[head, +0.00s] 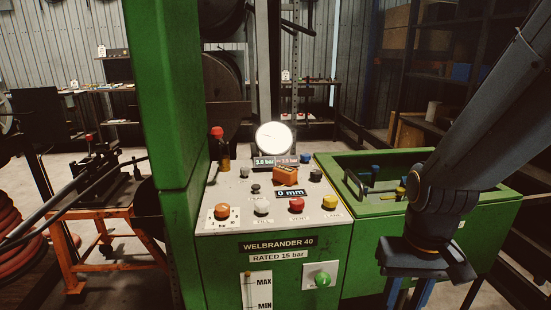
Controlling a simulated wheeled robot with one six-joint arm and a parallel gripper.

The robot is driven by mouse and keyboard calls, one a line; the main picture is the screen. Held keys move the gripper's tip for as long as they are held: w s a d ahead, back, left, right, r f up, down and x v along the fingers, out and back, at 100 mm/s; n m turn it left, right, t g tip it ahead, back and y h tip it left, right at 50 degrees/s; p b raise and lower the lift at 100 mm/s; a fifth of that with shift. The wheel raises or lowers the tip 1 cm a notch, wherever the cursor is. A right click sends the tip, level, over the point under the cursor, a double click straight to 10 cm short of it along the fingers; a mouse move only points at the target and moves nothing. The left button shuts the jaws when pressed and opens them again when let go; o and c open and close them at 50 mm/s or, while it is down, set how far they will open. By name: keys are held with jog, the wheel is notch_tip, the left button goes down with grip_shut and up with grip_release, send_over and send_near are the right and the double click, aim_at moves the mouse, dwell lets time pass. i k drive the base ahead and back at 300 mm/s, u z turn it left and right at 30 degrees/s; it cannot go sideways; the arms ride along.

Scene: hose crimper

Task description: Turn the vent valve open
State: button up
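The green crimper's control panel (215,212) fills the middle of the head view. Candidates are a red-topped brass fitting (217,133) at the panel's back left, a small blue knob (306,158) at the back, and a green round knob (323,280) on a white plate on the front face. My gripper (408,294) hangs at the lower right, in front of the green trough and well right of the panel. Its two blue fingers stand apart with nothing seen between them. Their tips are near or past the bottom edge.
A green column (160,90) rises at left. A green trough (375,206) with blue- and yellow-topped parts lies right.

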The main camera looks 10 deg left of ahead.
aim_at(297, 204)
jog(key=k, duration=0.6)
jog(key=u, duration=0.6)
jog(key=i, duration=1.15)
jog(key=z, duration=0.15)
